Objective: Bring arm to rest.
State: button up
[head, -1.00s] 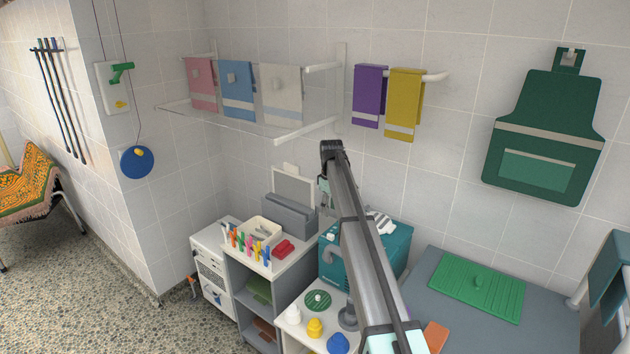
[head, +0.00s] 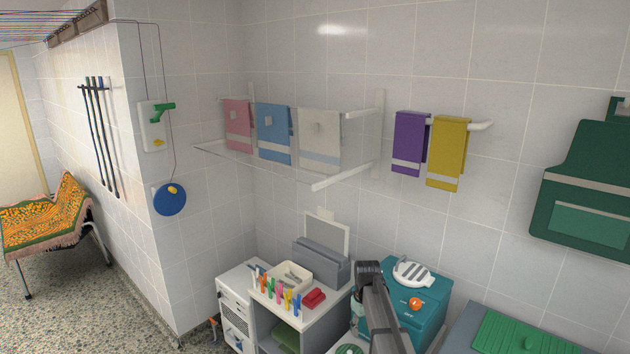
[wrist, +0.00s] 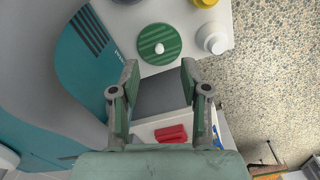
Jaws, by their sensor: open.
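My gripper (wrist: 159,70) is open in the wrist view, its two fingers apart with nothing between them. It points down over the low white and grey furniture. A round green striped lid with a white knob (wrist: 159,47) lies just beyond the fingertips. A red item (wrist: 171,133) shows below, between the fingers. In the head view my arm (head: 382,315) rises from the bottom edge, in front of the teal box. My gripper cannot be made out there.
The teal box (head: 430,325) stands beside my arm, with an orange knob (head: 415,303) on it. A shelf unit (head: 318,325) holds a tray (head: 290,277) and several coloured pegs. Towels hang on the wall rack (head: 345,180). Open floor (head: 95,300) lies at left.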

jog(key=s+f+m, duration=0.1)
jog(key=s+f, duration=0.1)
jog(key=s, duration=0.3)
jog(key=s+f+m, duration=0.1)
jog(key=s+f, duration=0.2)
jog(key=s, duration=0.3)
jog(key=s+d+f+m, duration=0.1)
jog(key=s+f, duration=0.2)
jog(key=s, duration=0.3)
jog(key=s+f+m+g, duration=0.1)
jog(key=s+f+g, duration=0.1)
jog(key=s+f, duration=0.5)
jog(key=s+f+g, duration=0.2)
jog(key=s+f, duration=0.5)
jog(key=s, duration=1.3)
jog(key=s+f+m+g, duration=0.1)
jog(key=s+f+g, duration=0.1)
jog(key=s+f, duration=0.6)
jog(key=s, duration=0.6)
jog(key=shift+s+d+m+g, duration=0.25)
jog(key=shift+m+g, duration=0.05)
jog(key=shift+g, duration=0.1)
